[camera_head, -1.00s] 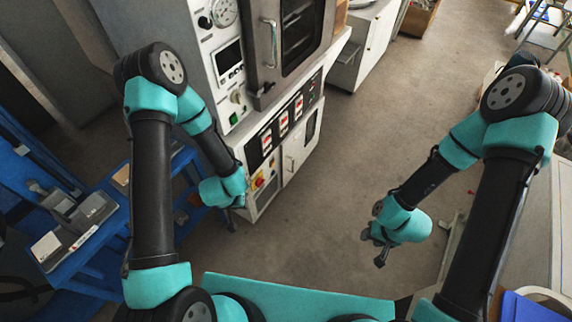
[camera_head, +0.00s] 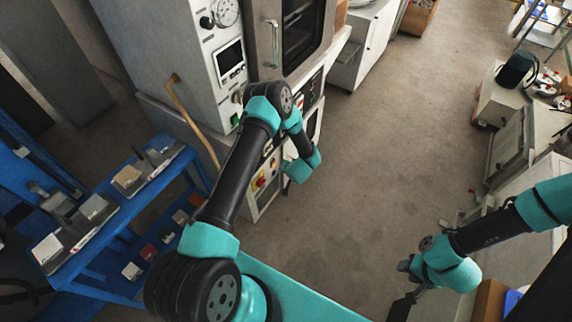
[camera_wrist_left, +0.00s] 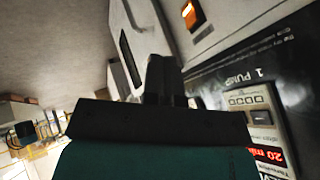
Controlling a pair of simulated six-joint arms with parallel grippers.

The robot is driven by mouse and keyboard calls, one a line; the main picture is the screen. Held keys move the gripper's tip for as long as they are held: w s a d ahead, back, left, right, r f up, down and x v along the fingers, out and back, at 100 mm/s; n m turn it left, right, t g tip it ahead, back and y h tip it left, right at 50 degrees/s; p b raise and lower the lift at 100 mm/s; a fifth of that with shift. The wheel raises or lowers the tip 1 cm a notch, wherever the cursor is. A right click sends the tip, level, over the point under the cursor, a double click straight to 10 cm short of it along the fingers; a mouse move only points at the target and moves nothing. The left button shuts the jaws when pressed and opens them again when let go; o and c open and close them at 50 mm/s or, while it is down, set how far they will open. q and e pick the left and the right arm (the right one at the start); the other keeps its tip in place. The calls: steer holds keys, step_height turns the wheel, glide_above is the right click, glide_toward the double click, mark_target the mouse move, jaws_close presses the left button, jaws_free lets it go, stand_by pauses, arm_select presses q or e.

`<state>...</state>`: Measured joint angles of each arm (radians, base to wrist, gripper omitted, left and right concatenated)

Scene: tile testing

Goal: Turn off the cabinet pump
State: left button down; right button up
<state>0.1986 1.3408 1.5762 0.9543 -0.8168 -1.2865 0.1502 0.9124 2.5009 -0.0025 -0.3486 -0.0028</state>
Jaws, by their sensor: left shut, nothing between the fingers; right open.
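The cabinet (camera_head: 172,42) stands at the upper left in the head view, with its control panel partly hidden behind my left arm. In the left wrist view, a black panel strip (camera_wrist_left: 285,62) carries the words "1 PUMP". Near it is an orange rocker switch (camera_wrist_left: 190,14) that looks lit. My left gripper (camera_wrist_left: 163,72) is shut and empty in front of this panel, apart from the orange switch. Its fingertips are hidden in the head view behind the teal wrist. My right gripper (camera_head: 402,298) is open and empty, low over the floor at the right.
A blue rack (camera_head: 110,218) with tile samples stands at the left. A red and yellow knob (camera_head: 262,182) is low on the cabinet. A steel oven door with a handle (camera_head: 273,42) is above. A bench with items (camera_head: 495,105) is at the right. The middle floor is clear.

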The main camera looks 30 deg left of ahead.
mark_target(274, 163)
arm_select(q)
steer(key=shift+a+f, duration=0.1)
steer(key=w+a+f, duration=0.4)
steer(key=a+f, duration=0.3)
steer(key=a, duration=0.1)
steer(key=shift+w+a, duration=0.2)
steer(key=shift+w, duration=0.1)
stand_by(0.4)
steer(key=shift+a, duration=0.35)
steer(key=shift+w+r, duration=0.1)
steer(key=shift+r, duration=0.1)
